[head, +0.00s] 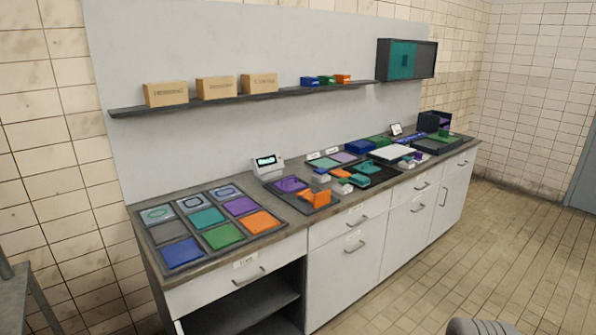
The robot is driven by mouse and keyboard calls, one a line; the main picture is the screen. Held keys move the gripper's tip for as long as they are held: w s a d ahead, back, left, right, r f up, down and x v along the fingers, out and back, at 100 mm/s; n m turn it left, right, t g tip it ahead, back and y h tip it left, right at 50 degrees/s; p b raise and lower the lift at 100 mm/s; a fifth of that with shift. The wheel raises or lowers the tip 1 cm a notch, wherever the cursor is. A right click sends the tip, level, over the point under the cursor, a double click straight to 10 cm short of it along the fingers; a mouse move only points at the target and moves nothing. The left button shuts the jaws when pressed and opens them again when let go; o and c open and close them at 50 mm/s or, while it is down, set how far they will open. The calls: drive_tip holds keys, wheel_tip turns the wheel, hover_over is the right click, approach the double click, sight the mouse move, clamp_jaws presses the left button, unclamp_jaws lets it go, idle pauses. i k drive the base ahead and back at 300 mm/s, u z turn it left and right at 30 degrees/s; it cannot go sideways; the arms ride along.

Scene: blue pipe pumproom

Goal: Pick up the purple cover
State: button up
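Several purple things lie on the long counter, and I cannot tell for sure which is the purple cover. A flat purple square (240,206) lies in the grid tray at the left. A purple raised piece (290,184) sits in a dark tray near the middle, beside an orange piece (316,198). Another flat purple square (343,157) lies further back. A small purple piece (416,157) is further right, and purple also shows in a dark box at the far end.
The counter (296,219) runs along the wall above white drawers, with an open lower shelf at the left. A wall shelf (215,101) holds cardboard boxes and small coloured boxes. A small display device (267,166) stands mid-counter.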

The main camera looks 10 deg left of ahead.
sight(289, 184)
drive_tip(key=i, duration=2.55)
drive_tip(key=u, duration=3.25)
drive_tip(key=i, duration=0.5)
drive_tip(key=z, duration=0.05)
